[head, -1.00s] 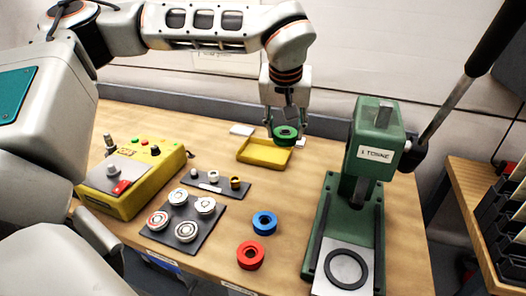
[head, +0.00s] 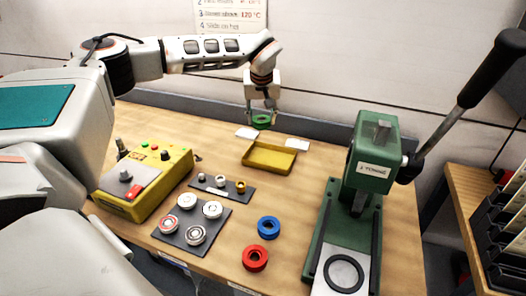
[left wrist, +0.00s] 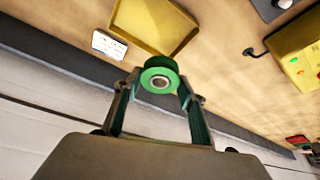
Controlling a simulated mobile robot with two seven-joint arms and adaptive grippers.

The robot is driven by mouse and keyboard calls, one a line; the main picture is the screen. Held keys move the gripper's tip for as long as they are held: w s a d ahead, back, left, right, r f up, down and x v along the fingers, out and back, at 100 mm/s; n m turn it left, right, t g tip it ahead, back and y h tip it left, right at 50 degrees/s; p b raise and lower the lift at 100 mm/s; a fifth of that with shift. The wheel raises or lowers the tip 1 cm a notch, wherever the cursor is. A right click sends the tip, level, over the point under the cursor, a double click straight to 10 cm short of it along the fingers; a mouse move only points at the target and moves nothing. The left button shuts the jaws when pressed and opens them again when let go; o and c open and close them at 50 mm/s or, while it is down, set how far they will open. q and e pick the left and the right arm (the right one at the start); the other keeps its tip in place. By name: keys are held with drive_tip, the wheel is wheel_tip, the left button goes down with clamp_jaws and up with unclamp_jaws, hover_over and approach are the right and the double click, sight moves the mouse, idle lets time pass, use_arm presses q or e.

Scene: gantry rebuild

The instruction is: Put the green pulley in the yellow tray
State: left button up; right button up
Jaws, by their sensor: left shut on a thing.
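The green pulley (head: 262,121) is held between the fingers of my left gripper (head: 262,114), above the back of the bench. In the left wrist view the pulley (left wrist: 160,78) sits between the two fingertips, with its bore facing the camera. The yellow tray (head: 269,169) is on the bench, in front of the gripper and slightly right of it in the head view. In the left wrist view the empty tray (left wrist: 152,49) lies beyond the pulley, apart from it. My right gripper is in neither view.
A green press (head: 368,180) with a long lever stands at the right. A blue pulley (head: 268,227) and a red pulley (head: 255,258) lie in front of the tray. A dark plate (head: 183,236) with bearings and a yellow control box (head: 150,183) are at the left.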

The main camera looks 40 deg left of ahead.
sight(262, 129)
use_arm(q)
wheel_tip(262, 129, down, 13)
drive_tip(key=shift+f+p, duration=0.1)
drive_tip(key=shift+p, duration=0.25)
drive_tip(key=shift+f, duration=0.1)
drive_tip(key=o, duration=0.9)
drive_tip(key=shift+d+r, duration=0.1)
drive_tip(key=shift+r, duration=0.15)
drive_tip(key=shift+b+v, duration=0.35)
drive_tip(key=shift+v, duration=5.55)
